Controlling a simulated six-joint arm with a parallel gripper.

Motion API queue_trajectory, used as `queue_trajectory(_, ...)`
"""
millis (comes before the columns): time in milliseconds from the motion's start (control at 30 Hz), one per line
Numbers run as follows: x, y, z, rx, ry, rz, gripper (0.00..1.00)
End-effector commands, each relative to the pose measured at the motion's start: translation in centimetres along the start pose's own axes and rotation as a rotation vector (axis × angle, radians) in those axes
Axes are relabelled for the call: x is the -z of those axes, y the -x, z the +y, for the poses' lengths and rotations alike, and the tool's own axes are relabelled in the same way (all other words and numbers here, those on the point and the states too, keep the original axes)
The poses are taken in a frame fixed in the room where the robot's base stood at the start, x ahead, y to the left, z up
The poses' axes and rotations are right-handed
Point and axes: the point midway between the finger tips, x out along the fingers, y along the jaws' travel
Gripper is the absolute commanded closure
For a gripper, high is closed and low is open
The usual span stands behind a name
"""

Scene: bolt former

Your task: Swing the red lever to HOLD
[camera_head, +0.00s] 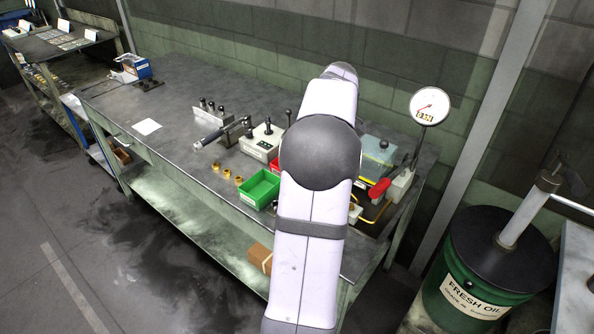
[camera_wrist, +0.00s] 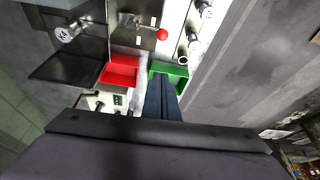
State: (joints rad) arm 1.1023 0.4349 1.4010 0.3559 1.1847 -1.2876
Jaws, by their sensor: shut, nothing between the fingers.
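In the wrist view, the red lever shows as a short metal arm with a red ball knob (camera_wrist: 162,34). It sits on a dark plate with small pale labels, too small to read, so I cannot tell which one is HOLD. My gripper (camera_wrist: 163,76) is shut and empty. Its dark fingers point toward the lever from below in the picture, apart from the knob, with the green bin beside their tips. In the head view my arm hides the gripper. A red piece (camera_head: 379,188) shows right of the arm there; I cannot tell whether it is the lever knob.
A red bin (camera_wrist: 121,72) and a green bin (camera_wrist: 168,72) stand near the fingers; the green bin (camera_head: 259,188) also shows in the head view. Silver cylinders (camera_wrist: 194,47) stand right of the lever. A dial gauge (camera_head: 430,105) stands at the bench's right. The bench's left part is mostly clear.

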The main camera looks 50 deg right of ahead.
Motion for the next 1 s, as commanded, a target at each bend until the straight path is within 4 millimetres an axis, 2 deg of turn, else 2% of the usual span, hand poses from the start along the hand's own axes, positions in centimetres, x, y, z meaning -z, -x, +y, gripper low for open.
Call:
queue_trajectory(133,0.0,1.9,0.1,-0.002,0.000,0.000,1.00)
queue_trajectory(333,0.0,3.1,0.1,-0.001,0.000,-0.001,1.00)
queue_trajectory(833,0.0,3.2,0.1,0.000,0.000,-0.001,1.00)
queue_trajectory(933,0.5,2.9,-0.7,0.007,-0.001,-0.007,1.00)
queue_trajectory(1000,1.2,2.4,-1.8,0.017,-0.006,-0.016,1.00)
